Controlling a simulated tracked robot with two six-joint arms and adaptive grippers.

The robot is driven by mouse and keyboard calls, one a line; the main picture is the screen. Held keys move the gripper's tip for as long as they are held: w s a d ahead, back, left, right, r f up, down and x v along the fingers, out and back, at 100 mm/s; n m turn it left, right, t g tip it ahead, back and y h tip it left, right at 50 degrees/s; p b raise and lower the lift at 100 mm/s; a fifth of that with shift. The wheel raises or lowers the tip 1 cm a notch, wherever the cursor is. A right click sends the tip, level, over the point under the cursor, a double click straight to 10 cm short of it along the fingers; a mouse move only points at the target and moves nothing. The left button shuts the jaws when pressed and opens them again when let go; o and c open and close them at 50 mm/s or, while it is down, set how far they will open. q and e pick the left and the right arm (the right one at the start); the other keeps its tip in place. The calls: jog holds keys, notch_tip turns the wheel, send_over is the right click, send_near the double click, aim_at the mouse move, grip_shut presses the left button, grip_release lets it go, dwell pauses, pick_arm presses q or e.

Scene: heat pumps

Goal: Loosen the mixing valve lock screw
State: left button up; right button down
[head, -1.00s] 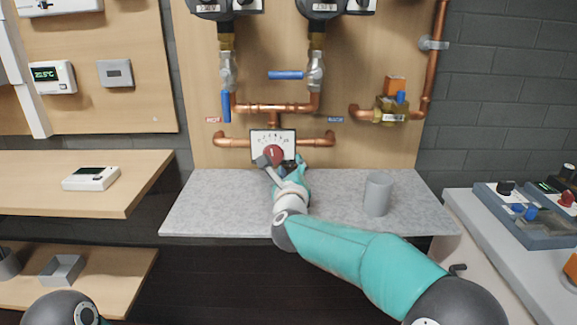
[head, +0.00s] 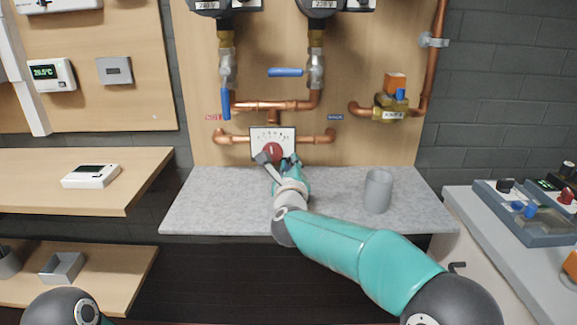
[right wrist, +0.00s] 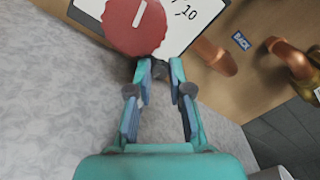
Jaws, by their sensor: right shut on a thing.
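The mixing valve has a white scale plate (head: 257,134) with a red round knob (head: 272,150), set on the copper pipes of the wooden panel. In the right wrist view the red knob (right wrist: 136,24) bears a white pointer mark. Just below it, the dark lock screw (right wrist: 160,71) sits between my fingertips, mostly hidden by them. My right gripper (head: 277,163) reaches up to the valve's lower edge; in the right wrist view my right gripper (right wrist: 159,72) is shut on the lock screw. My left gripper is out of view.
A grey counter (head: 220,205) lies under the valve, with a grey cup (head: 378,191) at its right. Copper pipes (head: 318,140) run beside the valve. Blue-handled valves (head: 286,72) are above. A control box (head: 525,215) stands at the far right.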

jog(key=shift+a+f+n, duration=0.15)
jog(key=shift+n, duration=0.15)
jog(key=n, duration=0.4)
jog(key=shift+p, duration=0.3)
jog(key=shift+f+n, duration=0.1)
jog(key=shift+n, duration=1)
jog(key=shift+f, duration=0.1)
jog(key=c, duration=1.1)
grip_release()
jog(key=shift+r, duration=0.2)
jog(key=shift+s, duration=0.15)
